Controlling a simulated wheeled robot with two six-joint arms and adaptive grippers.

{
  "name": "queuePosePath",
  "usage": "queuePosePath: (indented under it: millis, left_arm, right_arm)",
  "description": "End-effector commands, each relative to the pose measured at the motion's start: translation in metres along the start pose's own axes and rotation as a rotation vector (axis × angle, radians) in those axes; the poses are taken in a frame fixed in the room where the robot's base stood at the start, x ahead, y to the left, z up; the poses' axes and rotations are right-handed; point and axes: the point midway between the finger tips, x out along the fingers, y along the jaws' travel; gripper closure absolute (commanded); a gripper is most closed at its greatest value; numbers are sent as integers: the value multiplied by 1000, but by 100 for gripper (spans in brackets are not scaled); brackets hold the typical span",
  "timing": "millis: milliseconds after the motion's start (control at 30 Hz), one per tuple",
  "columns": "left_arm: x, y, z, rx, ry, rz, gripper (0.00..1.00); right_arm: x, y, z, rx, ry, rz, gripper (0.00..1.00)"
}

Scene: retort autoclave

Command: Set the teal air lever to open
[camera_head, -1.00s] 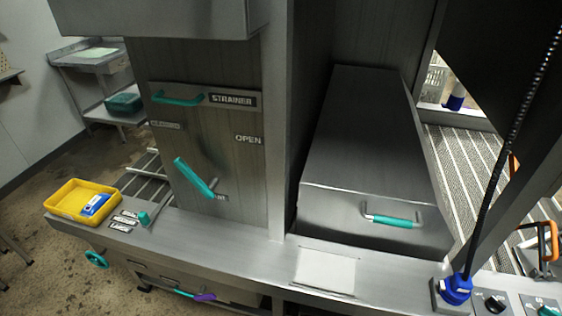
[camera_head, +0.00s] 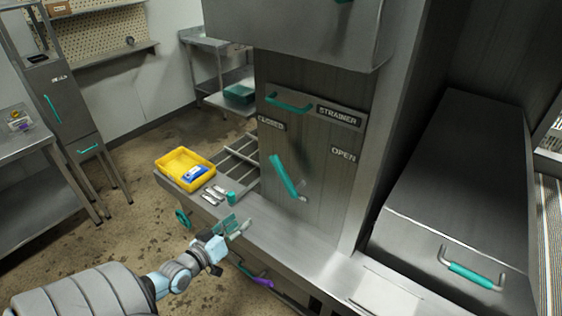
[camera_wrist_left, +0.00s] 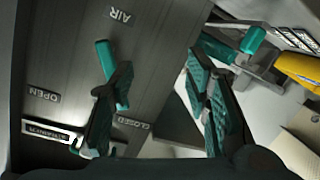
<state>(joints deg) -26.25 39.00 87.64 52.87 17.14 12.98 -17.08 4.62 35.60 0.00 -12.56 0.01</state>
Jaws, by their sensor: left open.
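The teal air lever (camera_head: 283,175) is on the upright steel panel. Its teal grip slants up and left from its pivot, towards the CLOSED label (camera_head: 271,123) and away from the OPEN label (camera_head: 343,154). My left gripper (camera_head: 238,222) is open and empty, below and left of the lever, apart from it and over the front ledge. In the left wrist view the lever's teal grip (camera_wrist_left: 104,57) shows beside the AIR label (camera_wrist_left: 120,14), partly behind one finger of the left gripper (camera_wrist_left: 160,68). My right gripper is not in view.
A yellow tray (camera_head: 184,168) with a blue item and a small teal-knobbed lever (camera_head: 231,198) are on the ledge. A teal strainer handle (camera_head: 288,103) is above the lever. A steel box with a teal handle (camera_head: 470,273) stands right.

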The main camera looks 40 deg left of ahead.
Motion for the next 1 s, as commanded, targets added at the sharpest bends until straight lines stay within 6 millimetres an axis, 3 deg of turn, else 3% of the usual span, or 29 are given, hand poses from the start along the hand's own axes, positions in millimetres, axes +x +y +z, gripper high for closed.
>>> queuePosePath:
  millis: [33, 100, 200, 333, 600, 700, 833, 1000]
  left_arm:
    - [2, 25, -38, -52, 54, 63, 57]
    - [3, 50, -70, -125, 107, 130, 57]
    - [9, 64, -86, -171, 137, 168, 57]
    - [33, 67, -88, -175, 142, 170, 57]
    - [109, 76, -94, -174, 141, 168, 57]
    - [128, 79, -97, -172, 139, 168, 57]
    - [142, 82, -101, -172, 136, 163, 57]
    - [146, 84, -104, -171, 134, 165, 57]
  right_arm:
    - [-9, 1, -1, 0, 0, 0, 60]
    - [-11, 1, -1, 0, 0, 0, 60]
    - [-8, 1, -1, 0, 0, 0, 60]
    - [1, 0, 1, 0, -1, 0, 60]
    - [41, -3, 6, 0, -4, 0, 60]
    - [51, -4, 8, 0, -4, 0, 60]
    - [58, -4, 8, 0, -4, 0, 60]
    - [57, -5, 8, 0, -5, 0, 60]
